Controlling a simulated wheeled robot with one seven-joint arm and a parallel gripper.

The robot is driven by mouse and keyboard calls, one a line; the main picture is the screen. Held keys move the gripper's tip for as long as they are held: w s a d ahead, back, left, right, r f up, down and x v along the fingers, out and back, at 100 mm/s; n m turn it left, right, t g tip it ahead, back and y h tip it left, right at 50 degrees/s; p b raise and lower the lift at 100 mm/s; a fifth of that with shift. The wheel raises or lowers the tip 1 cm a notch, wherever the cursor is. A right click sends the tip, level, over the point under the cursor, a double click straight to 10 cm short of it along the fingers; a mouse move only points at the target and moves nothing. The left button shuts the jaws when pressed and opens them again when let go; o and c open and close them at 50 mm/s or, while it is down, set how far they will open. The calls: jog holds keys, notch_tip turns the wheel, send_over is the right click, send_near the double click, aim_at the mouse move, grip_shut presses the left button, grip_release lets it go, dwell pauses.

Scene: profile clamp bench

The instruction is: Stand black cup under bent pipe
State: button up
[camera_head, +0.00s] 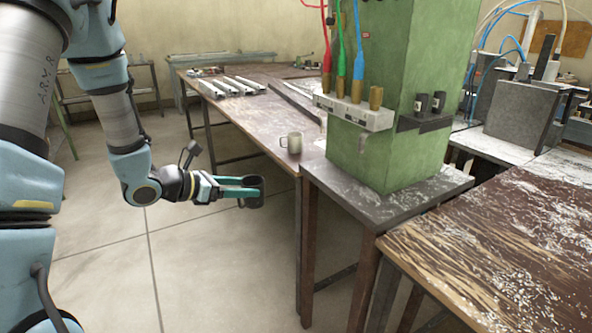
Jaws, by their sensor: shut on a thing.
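My gripper (249,187), with teal fingers, reaches out to the right from my arm. It is shut on the black cup (257,191), a small dark shape at the fingertips. The cup is in the air over the floor, left of the table edge and apart from the benches. The fingers hide part of the cup, so its opening and handle are hard to make out. I cannot pick out a bent pipe with certainty in this view.
A grey-beige mug (291,144) stands near the edge of the long wooden table (262,122). A green column (400,100) with a valve block (352,113) and coloured hoses stands on a dark bench (345,190). Metal profiles (238,86) lie farther back. Floor below my gripper is clear.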

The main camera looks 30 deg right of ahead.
jog(key=s+d+r+m+g+p, duration=0.2)
jog(key=s+d+r+m+g, duration=0.25)
jog(key=s+d, duration=0.55)
jog(key=shift+g+y, duration=0.3)
jog(key=shift+g, duration=0.05)
jog(key=shift+s+d+f+b, duration=0.1)
jog(key=shift+d+f+b, duration=0.3)
jog(key=shift+d, duration=2)
jog(key=shift+s+d+f+b, duration=0.15)
jog(key=shift+d+f+b, duration=0.3)
jog(key=shift+d, duration=1.95)
jog(key=shift+s+d+f+b, duration=0.1)
jog(key=shift+d+f+b, duration=0.3)
jog(key=shift+d, duration=2)
jog(key=shift+a, duration=0.1)
jog(key=shift+f+b, duration=0.3)
jog(key=shift+b, duration=0.3)
jog(key=o, duration=1.6)
jog(key=shift+c, duration=0.2)
jog(key=shift+w+a, duration=0.1)
jog(key=w+a, duration=0.3)
jog(key=a, duration=0.6)
jog(key=shift+a, duration=0.15)
